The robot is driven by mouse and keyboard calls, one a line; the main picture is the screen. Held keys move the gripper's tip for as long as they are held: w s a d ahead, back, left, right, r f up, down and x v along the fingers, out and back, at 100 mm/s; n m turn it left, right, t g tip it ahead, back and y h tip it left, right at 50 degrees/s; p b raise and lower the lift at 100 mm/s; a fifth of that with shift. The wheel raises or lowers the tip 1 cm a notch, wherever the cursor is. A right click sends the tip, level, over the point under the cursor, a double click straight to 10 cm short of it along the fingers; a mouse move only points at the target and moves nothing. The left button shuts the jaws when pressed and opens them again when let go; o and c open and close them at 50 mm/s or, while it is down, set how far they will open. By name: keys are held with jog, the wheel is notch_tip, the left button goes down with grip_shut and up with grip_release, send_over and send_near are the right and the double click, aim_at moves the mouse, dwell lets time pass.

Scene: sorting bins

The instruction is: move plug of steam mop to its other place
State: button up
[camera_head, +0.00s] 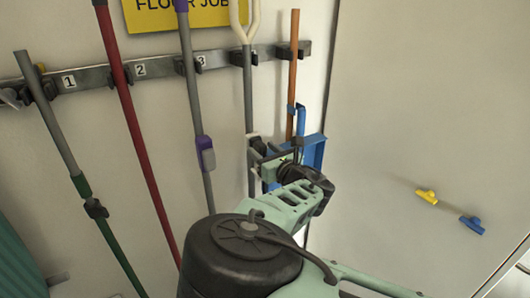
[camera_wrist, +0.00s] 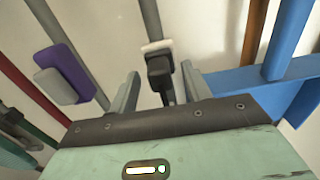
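The steam mop (camera_head: 248,85) hangs on the wall rail, with a cream loop handle at its top and a grey pole. A small black block with a pale top, apparently its plug (camera_wrist: 160,68), sits at the grey pole, which also shows in the wrist view (camera_wrist: 152,20). My gripper (camera_wrist: 158,85) is open, with one grey finger on each side of the black block and visible gaps to both. In the head view my gripper (camera_head: 268,162) is in front of the pole and partly hides this spot. I cannot tell how deep the block is between the fingers.
A blue dustpan (camera_head: 313,152) with an orange-brown stick (camera_head: 293,70) hangs close on the right. A grey pole with a purple grip (camera_head: 205,152) is close on the left. Red (camera_head: 135,120) and green poles stand further left. Yellow (camera_head: 427,196) and blue (camera_head: 472,224) pieces are on the right panel.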

jog(key=b+v, duration=0.6)
jog(key=v, duration=1.1)
jog(key=w+d+f+m+h, duration=0.2)
jog(key=d+f+m+h, duration=0.6)
jog(key=m, duration=0.3)
jog(key=s+d+f+m+g+h, duration=0.2)
jog(key=s+d+f+m+g, duration=0.35)
jog(key=m, duration=0.55)
jog(key=s+a+r+m+g+y, duration=0.2)
jog(key=s+a+m+g, duration=0.5)
jog(key=s, duration=0.4)
jog(key=s+d+r+m+g+h, duration=0.1)
jog(key=s+r+m+g, duration=0.1)
jog(key=s+r+m, duration=0.4)
jog(key=s+r, duration=0.4)
jog(key=s, duration=0.2)
jog(key=shift+s+d+r+b, duration=0.25)
jog(key=shift+s+r+b, duration=0.05)
jog(key=shift+b, duration=0.1)
